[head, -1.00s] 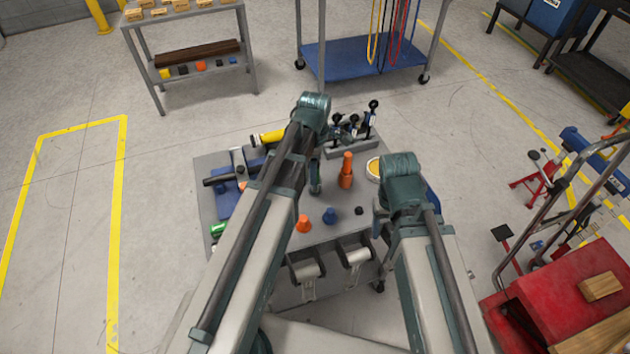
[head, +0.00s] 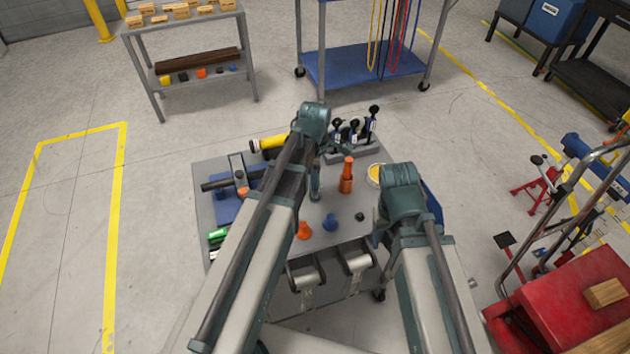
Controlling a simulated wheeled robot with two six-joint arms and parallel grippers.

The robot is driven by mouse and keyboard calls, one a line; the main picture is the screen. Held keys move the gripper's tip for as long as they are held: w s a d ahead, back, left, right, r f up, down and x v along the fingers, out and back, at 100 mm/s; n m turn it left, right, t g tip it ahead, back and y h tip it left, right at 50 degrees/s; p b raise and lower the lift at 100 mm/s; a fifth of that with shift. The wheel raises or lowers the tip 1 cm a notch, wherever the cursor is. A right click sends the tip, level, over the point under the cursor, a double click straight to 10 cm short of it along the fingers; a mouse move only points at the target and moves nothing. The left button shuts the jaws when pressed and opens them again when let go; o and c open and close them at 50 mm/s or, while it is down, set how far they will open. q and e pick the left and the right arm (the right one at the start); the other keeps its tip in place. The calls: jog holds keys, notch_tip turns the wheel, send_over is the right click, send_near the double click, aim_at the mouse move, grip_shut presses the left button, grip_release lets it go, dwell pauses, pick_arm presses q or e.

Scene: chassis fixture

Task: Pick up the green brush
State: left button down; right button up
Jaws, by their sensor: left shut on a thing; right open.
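A green object (head: 217,234), which looks like the green brush, is at the left front edge of the grey work table (head: 212,178). My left arm covers the table just to its right, so its full shape is hidden. Dark and white parts show just below it, too small to make out. I cannot see whether either gripper touches anything.
An orange bottle (head: 347,177), an orange cone-like piece (head: 304,230), a blue piece (head: 330,222) and a black knob (head: 360,216) stand between my arms. A blue tool block (head: 228,209) lies left, a yellow cylinder (head: 270,143) behind. A red cart (head: 560,310) stands right.

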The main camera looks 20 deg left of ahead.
pick_arm(q)
jog(key=shift+r, duration=0.15)
notch_tip(320, 180, up, 10)
jog(key=p, duration=1)
jog(key=c, duration=1.1)
grip_release()
grip_shut()
